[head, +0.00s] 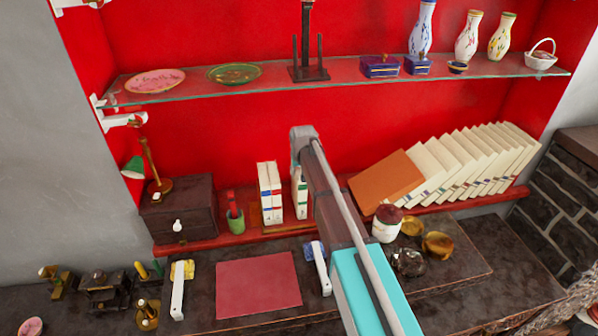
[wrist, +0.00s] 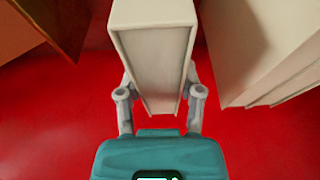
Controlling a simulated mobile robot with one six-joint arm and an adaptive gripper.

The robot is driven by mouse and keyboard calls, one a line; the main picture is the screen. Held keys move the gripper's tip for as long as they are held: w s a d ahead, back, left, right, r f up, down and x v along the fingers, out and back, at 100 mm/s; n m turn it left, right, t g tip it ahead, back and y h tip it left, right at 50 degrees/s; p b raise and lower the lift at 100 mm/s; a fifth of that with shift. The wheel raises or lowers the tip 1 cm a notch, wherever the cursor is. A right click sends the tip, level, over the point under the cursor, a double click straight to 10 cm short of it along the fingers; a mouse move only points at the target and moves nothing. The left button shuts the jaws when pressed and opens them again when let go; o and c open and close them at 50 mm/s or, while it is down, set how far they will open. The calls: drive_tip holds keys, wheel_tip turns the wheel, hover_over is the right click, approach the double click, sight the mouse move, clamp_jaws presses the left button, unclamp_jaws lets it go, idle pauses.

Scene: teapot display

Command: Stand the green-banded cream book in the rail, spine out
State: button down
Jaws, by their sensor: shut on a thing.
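The green-banded cream book (head: 301,196) stands roughly upright beside my arm in the head view, its banded spine facing the front. The wrist view shows a cream book (wrist: 157,55) between the fingers of my gripper (wrist: 160,82), which is shut on it. In the head view the fingers are hidden behind my arm. The wooden rail (head: 255,213) is on the red shelf, with two white books (head: 269,192) with coloured bands standing in it, just left of the held book. Whether the held book's bottom touches the rail or shelf cannot be seen.
An orange-brown book (head: 386,181) and a row of cream books (head: 470,165) lean to the right. A green pen cup (head: 235,222) and a dark drawer box (head: 180,212) stand to the left. A jar (head: 387,223) is at front right. A glass shelf (head: 220,93) runs above.

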drive_tip(key=shift+f, duration=0.3)
drive_tip(key=shift+c, duration=0.8)
unclamp_jaws()
drive_tip(key=shift+r, duration=0.2)
